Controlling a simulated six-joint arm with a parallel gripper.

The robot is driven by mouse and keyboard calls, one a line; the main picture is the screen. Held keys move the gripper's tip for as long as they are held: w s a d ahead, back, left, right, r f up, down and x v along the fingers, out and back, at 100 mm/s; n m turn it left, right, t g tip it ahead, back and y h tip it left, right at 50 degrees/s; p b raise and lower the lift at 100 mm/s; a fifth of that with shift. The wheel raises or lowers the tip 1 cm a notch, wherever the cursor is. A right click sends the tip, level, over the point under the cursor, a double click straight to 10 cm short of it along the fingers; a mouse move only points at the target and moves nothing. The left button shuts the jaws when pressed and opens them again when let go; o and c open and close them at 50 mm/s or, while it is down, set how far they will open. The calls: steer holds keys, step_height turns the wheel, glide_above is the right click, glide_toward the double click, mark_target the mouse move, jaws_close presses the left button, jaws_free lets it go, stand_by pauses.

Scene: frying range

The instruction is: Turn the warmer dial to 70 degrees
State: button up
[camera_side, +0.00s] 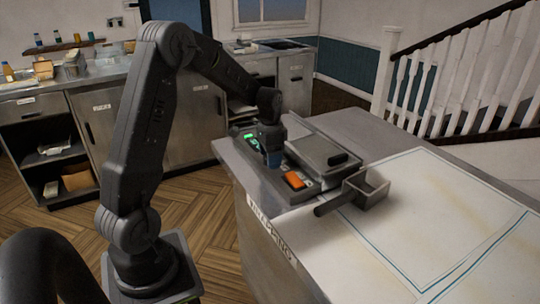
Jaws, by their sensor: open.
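The warmer (318,146) is a grey metal unit with a flat lid, standing on the steel counter. Its front panel carries a small lit green display (248,136) and an orange rocker or button (294,181). My gripper (271,148) points down over the panel, between the display and the orange part. A small blue part (274,160) shows right at the fingertips; it looks like the dial, mostly covered by the gripper. The fingers are open, but whether they touch it cannot be told. The display reading and the dial's angle are too small to read.
A large pale sheet (430,220) with blue lines covers the right of the counter. Cabinets (100,130) stand behind.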

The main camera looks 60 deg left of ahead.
steer(key=c, duration=0.9)
steer(key=shift+n, duration=0.3)
steer(key=n, duration=1)
steer(key=shift+n, duration=0.3)
steer(key=o, duration=0.9)
